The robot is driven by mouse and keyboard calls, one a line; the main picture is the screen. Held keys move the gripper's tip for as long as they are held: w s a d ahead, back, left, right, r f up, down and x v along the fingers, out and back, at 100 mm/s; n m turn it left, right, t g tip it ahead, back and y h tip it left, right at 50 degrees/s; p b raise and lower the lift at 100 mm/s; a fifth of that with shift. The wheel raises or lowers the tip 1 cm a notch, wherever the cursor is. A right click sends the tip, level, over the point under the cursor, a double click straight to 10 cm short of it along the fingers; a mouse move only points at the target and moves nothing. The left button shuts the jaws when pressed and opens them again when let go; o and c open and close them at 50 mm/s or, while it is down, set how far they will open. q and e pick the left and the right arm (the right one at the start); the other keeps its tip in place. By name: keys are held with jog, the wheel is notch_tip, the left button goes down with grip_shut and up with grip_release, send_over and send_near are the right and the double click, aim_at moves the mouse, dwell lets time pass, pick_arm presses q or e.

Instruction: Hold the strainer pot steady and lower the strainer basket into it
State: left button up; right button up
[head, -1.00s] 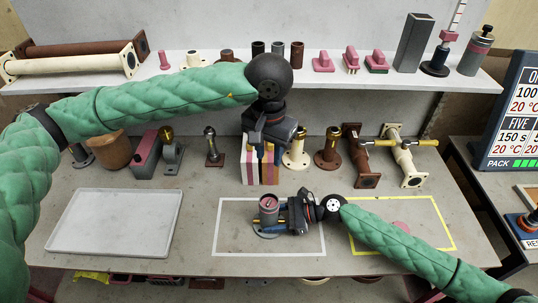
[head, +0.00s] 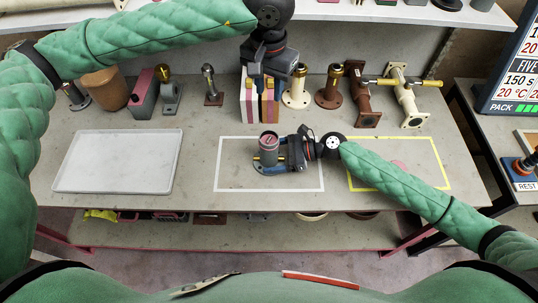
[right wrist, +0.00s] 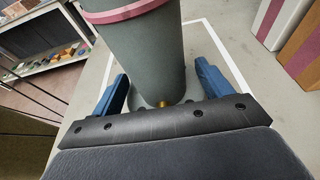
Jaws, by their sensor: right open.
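The strainer pot (head: 268,152), a grey upright cylinder with a pink band near its top, stands inside the white outline on the bench. It fills the middle of the right wrist view (right wrist: 145,60). My right gripper (right wrist: 165,88) is open, with its blue fingers on either side of the pot's lower part and small gaps showing. In the head view this gripper (head: 268,168) reaches the pot from the right. My left gripper (head: 262,80) is high at the back, pointing down over striped blocks; its fingertips are partly hidden. I cannot make out the strainer basket for certain.
Pink, cream and yellow striped blocks (head: 258,106) stand behind the pot. Flanged pipe pieces (head: 330,92) line the back right. An empty grey tray (head: 117,162) lies at left. A yellow outline (head: 440,178) is at right, under my right arm. Bench space left of the pot is clear.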

jog(key=v, duration=1.2)
